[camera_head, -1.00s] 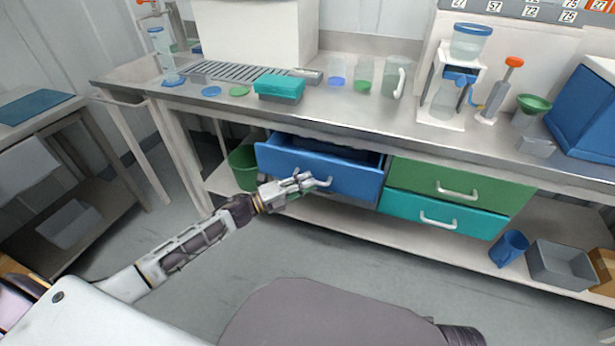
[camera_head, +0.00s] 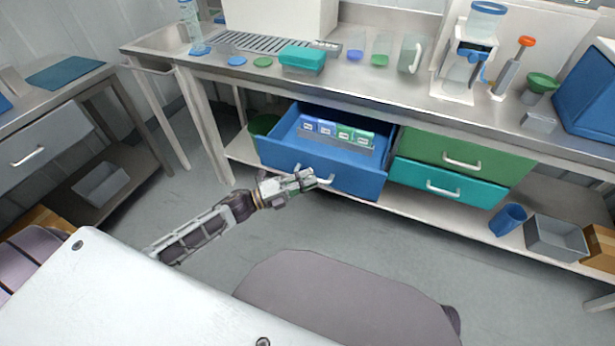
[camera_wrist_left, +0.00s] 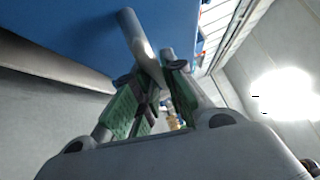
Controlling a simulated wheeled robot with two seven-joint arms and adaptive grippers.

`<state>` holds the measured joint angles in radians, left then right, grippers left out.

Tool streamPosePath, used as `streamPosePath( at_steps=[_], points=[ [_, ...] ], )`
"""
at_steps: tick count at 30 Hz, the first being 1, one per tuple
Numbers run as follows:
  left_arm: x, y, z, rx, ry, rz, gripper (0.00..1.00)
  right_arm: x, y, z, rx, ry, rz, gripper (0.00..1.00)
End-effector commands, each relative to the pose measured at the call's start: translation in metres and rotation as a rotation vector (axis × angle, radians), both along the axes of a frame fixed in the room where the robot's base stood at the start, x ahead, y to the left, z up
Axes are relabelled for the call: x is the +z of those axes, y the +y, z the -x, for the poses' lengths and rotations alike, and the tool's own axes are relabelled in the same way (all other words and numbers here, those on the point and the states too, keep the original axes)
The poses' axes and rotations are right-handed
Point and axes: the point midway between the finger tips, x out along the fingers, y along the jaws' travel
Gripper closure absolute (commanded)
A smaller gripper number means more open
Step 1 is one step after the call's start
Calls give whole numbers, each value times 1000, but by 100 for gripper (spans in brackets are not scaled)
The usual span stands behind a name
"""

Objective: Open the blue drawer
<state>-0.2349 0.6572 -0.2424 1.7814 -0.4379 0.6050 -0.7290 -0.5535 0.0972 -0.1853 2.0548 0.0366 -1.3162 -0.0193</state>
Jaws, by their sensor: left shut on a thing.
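The blue drawer (camera_head: 280,157) is pulled well out under the workbench. Several small boxes, blue and green with pale labels, stand in a row inside it. Its white handle (camera_head: 323,179) is on the front face. My left gripper (camera_head: 308,178) is shut on this handle. In the left wrist view the gripper's green-padded fingers (camera_wrist_left: 153,97) close around the pale handle bar (camera_wrist_left: 141,48), with the blue drawer front (camera_wrist_left: 80,28) above. My right gripper is not in view.
To the right are a closed green drawer (camera_head: 455,158) and a closed teal drawer (camera_head: 446,186). A green bin (camera_head: 263,124) stands on the lower shelf, left of the blue drawer. A blue cup (camera_head: 508,219) and grey bin (camera_head: 556,238) sit at right. Floor before the drawer is clear.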

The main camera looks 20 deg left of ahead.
Motion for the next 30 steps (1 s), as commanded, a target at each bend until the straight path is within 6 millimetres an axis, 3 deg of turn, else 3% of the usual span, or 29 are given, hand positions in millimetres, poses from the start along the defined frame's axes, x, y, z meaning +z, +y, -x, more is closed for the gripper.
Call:
streamPosePath(
  at_steps=[6, 7, 12, 30],
  points=[
    [-1, 0, 0, 0, 1, 0, 100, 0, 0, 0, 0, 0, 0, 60],
    [-1, 0, 0, 0, 1, 0, 85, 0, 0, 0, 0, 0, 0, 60],
    [-1, 0, 0, 0, 1, 0, 66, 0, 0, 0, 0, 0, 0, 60],
    [-2, 7, 6, 1, 1, 0, 66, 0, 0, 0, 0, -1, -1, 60]
  ],
)
